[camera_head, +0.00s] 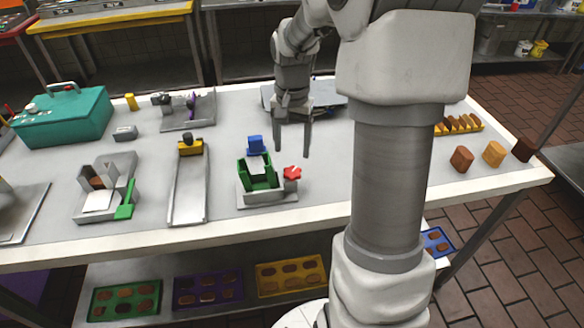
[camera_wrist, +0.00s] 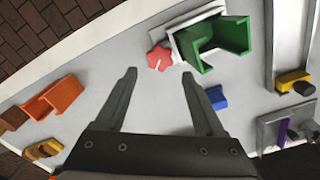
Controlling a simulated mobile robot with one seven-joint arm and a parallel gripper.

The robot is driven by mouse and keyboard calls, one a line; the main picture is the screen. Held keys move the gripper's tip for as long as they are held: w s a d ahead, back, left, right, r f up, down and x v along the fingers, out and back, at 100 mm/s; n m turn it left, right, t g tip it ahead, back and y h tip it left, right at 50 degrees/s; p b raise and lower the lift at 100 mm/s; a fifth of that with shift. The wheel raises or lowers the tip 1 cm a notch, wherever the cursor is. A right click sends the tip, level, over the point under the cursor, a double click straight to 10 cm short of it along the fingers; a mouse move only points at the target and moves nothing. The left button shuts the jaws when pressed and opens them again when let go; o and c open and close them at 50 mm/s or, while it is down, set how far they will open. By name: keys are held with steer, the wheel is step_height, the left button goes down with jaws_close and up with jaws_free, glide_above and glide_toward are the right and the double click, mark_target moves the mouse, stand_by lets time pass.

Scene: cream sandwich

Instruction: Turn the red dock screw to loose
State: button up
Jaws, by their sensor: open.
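The red dock screw (camera_head: 292,173) is a star-shaped knob on the right side of a small grey dock (camera_head: 268,200). A green open-topped holder (camera_head: 262,182) sits in the dock, with a blue block (camera_head: 255,144) at its back edge. My gripper (camera_head: 292,150) hangs above the table behind and above the screw, its fingers apart and empty. In the wrist view the red screw (camera_wrist: 159,57) lies beyond and between the two fingertips (camera_wrist: 158,72), apart from both. The green holder (camera_wrist: 218,45) is to its right there.
A grey track with a yellow block (camera_head: 190,147) stands left of the dock, and a grey fixture with a green lever (camera_head: 125,205) is further left. A teal toolbox (camera_head: 65,117) is at the back left. Brown and tan blocks (camera_head: 493,153) stand at the right. Table right of the screw looks clear.

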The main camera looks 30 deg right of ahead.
mark_target(292, 172)
step_height(292, 172, down, 7)
steer(key=shift+b, duration=0.4)
steer(key=c, duration=1.1)
steer(key=shift+n+p, duration=0.9)
steer(key=shift+n, duration=1.9)
